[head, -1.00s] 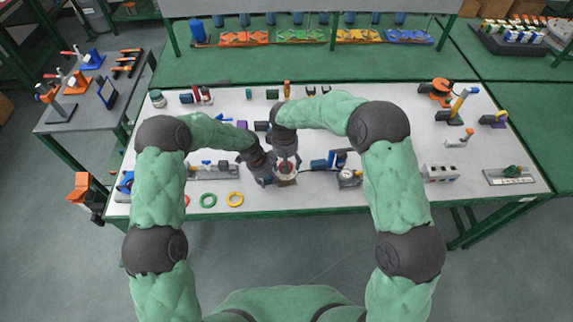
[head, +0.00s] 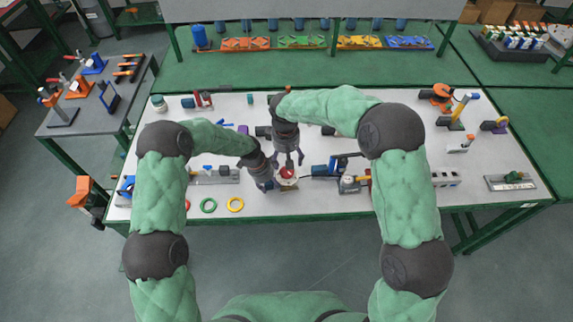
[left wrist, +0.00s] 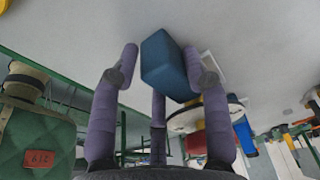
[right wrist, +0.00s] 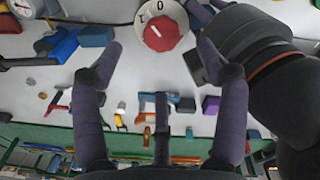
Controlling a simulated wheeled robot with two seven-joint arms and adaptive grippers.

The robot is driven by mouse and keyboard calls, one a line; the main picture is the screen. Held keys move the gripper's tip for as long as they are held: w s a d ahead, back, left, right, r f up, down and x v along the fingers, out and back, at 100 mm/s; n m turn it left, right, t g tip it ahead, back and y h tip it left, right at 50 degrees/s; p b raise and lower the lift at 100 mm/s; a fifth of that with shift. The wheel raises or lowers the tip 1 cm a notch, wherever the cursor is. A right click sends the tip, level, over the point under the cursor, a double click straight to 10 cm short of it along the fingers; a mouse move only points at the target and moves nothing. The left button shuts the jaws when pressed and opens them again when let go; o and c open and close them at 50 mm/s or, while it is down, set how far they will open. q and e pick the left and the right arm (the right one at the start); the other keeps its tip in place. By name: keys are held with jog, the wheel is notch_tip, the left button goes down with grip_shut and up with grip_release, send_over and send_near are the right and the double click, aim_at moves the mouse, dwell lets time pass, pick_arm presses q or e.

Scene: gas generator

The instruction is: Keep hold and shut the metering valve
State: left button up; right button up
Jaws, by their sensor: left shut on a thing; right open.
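The metering valve has a red knob (right wrist: 159,33) on a round white dial with black marks. In the right wrist view the knob's white line slants, not clearly lined up with a mark. In the head view the valve (head: 287,175) is near the table's front edge. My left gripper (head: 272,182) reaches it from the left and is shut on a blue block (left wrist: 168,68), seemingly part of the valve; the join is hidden. My right gripper (head: 289,160) is open, above and behind the red knob, apart from it.
A gauge (head: 349,184) and blue parts (head: 320,170) stand right of the valve. A green ring (head: 209,205) and a yellow ring (head: 235,204) lie to the left. My two grippers are close together.

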aim_at(287, 172)
jog(key=f+n, duration=0.4)
jog(key=f, duration=0.1)
jog(key=w+f+n, duration=0.1)
jog(key=f+n, duration=0.1)
jog(key=f, duration=0.1)
jog(key=shift+f, duration=0.2)
dwell(0.7)
jog(key=shift+s, duration=0.1)
jog(key=c, duration=1.2)
